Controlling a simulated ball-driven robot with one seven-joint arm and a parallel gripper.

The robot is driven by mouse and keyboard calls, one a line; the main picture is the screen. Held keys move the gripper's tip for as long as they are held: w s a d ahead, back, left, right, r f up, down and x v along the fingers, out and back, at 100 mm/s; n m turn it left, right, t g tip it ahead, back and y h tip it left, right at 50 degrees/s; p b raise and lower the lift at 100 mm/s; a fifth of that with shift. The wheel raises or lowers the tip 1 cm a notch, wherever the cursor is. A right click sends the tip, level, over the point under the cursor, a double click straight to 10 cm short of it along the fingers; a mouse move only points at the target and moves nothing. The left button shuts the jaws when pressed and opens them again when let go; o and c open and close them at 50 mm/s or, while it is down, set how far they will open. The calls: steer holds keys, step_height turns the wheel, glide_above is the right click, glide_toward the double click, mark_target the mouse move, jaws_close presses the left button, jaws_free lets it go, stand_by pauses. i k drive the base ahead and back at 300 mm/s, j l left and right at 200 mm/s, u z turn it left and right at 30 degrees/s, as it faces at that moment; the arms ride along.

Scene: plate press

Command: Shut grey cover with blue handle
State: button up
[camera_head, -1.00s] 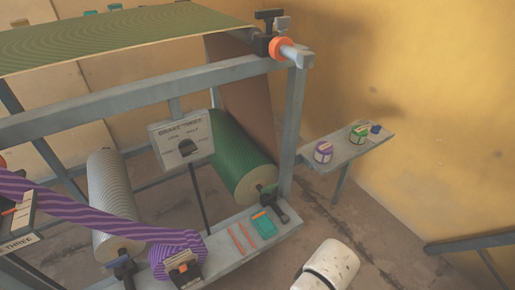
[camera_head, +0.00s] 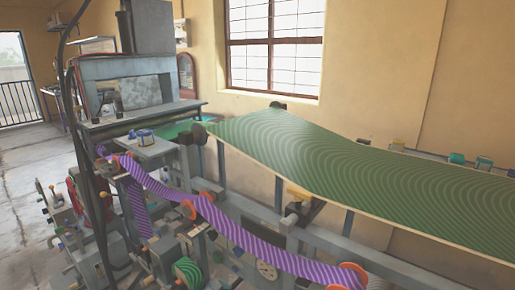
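I cannot make out a grey cover with a blue handle in this view. My gripper is not in view.
A wide green striped sheet (camera_head: 350,180) stretches from the machine to the right. A purple striped band (camera_head: 240,233) runs below it over orange-ended rollers. Dark cables (camera_head: 88,170) hang at the left. Open floor (camera_head: 30,165) lies far left, near a doorway.

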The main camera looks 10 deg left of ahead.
mark_target(138, 92)
steer(key=i+j+u, duration=0.15)
steer(key=u, duration=0.25)
steer(key=i+j+u, duration=0.2)
steer(key=u, duration=0.25)
steer(key=i+j+u, duration=0.1)
steer(key=i+u, duration=0.15)
steer(key=u, duration=0.15)
steer(key=i+u, duration=0.2)
steer(key=u, duration=0.25)
steer(key=i+j+u, duration=0.15)
steer(key=i+u, duration=0.15)
steer(key=i, duration=0.35)
steer(key=i+u, duration=0.3)
steer(key=i, duration=0.3)
steer(key=i+u, duration=0.15)
steer(key=i, duration=1.6)
steer(key=i+j+z, duration=0.15)
steer(key=i+z, duration=0.25)
steer(key=i+j+z, duration=0.25)
steer(key=z, duration=0.15)
steer(key=i+j+z, duration=0.4)
